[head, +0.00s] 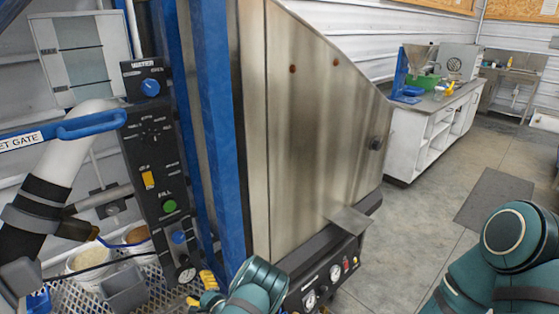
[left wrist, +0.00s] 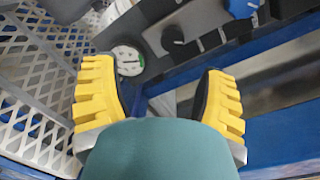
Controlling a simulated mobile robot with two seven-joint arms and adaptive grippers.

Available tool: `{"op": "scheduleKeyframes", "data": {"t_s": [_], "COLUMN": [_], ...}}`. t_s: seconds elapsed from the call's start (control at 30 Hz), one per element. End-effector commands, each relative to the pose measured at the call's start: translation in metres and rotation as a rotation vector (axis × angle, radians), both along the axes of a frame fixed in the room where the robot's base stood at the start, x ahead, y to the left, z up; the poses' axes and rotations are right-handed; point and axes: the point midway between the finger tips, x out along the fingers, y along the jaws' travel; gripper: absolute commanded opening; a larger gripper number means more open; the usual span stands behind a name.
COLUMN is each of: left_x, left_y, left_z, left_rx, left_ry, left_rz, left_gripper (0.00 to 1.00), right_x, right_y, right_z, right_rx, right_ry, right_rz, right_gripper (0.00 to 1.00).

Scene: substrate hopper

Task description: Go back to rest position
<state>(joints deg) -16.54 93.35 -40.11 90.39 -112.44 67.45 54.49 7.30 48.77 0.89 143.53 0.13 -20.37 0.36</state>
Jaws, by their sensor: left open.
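My left gripper (head: 203,290) is low in the head view, just beside the foot of the black control panel (head: 156,165). In the left wrist view my left gripper (left wrist: 160,100) shows two yellow ribbed fingers spread wide, with nothing between them. A white dial gauge (left wrist: 128,60) and dark knobs (left wrist: 180,45) lie beyond the fingertips. I cannot tell whether a finger touches the panel. My right arm (head: 505,260) shows at the lower right; its gripper is out of view.
The steel hopper (head: 310,130) and its blue post (head: 215,120) stand close to my left gripper. A mesh shelf (head: 85,295) with tubs is at the lower left. A blue gate handle (head: 92,124) juts in at left. The floor (head: 425,225) is open at right.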

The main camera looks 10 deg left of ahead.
Motion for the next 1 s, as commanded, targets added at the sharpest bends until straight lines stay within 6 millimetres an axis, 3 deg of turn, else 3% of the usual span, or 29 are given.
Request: {"op": "scheduleKeyframes", "data": {"t_s": [0.17,0.27,0.37,0.5,0.63,0.8,0.9,1.0], "left_x": [-0.076,-0.140,-0.200,-0.260,-0.284,-0.283,-0.275,-0.268], "left_y": [0.028,0.022,-0.007,-0.075,-0.144,-0.214,-0.234,-0.241], "left_z": [-0.033,-0.058,-0.077,-0.084,-0.070,-0.030,-0.005,0.015], "left_rx": [-0.198,-0.397,-0.634,-0.998,-1.338,-1.725,-1.881,-1.973], "left_ry": [0.158,0.281,0.383,0.467,0.460,0.321,0.192,0.070], "left_rz": [0.304,0.523,0.719,0.932,1.062,1.148,1.162,1.161], "left_gripper": [0.72,0.72,0.72,0.72,0.72,0.72,0.72,0.72], "right_x": [0.000,0.000,0.000,0.000,0.000,0.000,0.000,0.000], "right_y": [0.000,0.000,0.000,0.000,0.000,0.000,0.000,0.000], "right_z": [0.000,0.000,0.000,0.000,0.000,0.000,0.000,0.000], "right_rx": [0.000,0.000,0.000,0.000,0.000,0.000,0.000,0.000], "right_ry": [0.000,0.000,0.000,0.000,0.000,0.000,0.000,0.000], "right_rz": [0.000,0.000,0.000,0.000,0.000,0.000,0.000,0.000], "right_gripper": [0.46,0.46,0.46,0.46,0.46,0.46,0.46,0.46]}}
